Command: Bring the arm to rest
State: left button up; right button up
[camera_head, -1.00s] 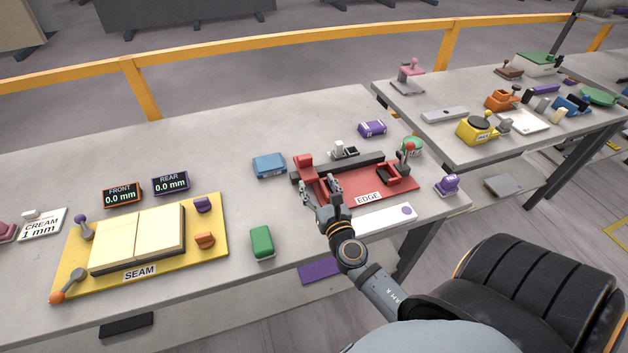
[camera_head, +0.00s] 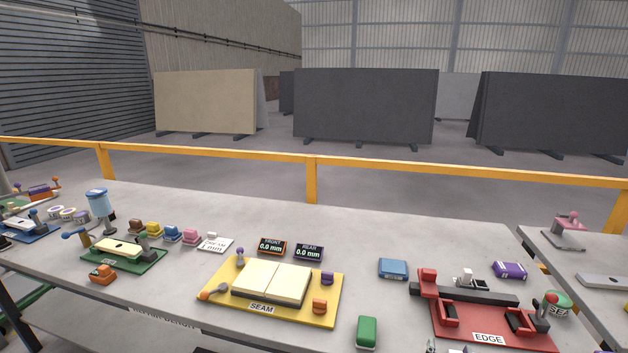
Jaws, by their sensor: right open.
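Only the tips of my right gripper (camera_head: 448,348) show, at the bottom edge of the head view. They are apart, in front of the red EDGE fixture (camera_head: 455,318) and to the right of a green block (camera_head: 367,332). Nothing shows between them; the rest of the right arm is below the frame. My left gripper is out of view. The yellow SEAM fixture (camera_head: 218,290) lies left of the green block with two cream slabs (camera_head: 270,282) side by side on it.
The grey table (camera_head: 400,225) has free room along its back edge. FRONT (camera_head: 271,246) and REAR (camera_head: 308,252) displays both read 0.0 mm. A blue block (camera_head: 393,268) lies right of them. A green fixture (camera_head: 125,258) stands at left. A yellow rail (camera_head: 312,180) runs behind.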

jog(key=s+d+f+m+g+h, duration=0.2)
jog(key=s+d+m+g+h, duration=0.3)
jog(key=m, duration=1.4)
jog(key=s+a+f+m+g+y, duration=0.7)
jog(key=s+a+m+g+y, duration=0.2)
jog(key=s+a+m, duration=0.3)
jog(key=s+d+f+g, duration=0.1)
jog(key=s+d+f, duration=0.1)
jog(key=f, duration=1.1)
jog(key=s+d+f, duration=0.1)
jog(key=d+f, duration=0.1)
jog(key=f, duration=1.1)
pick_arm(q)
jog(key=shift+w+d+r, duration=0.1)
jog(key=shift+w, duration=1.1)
pick_arm(e)
jog(key=s+f+m+g, duration=0.1)
jog(key=s+f, duration=1.5)
jog(key=s, duration=0.2)
jog(key=shift+s+d, duration=0.2)
jog(key=shift+d, duration=0.2)
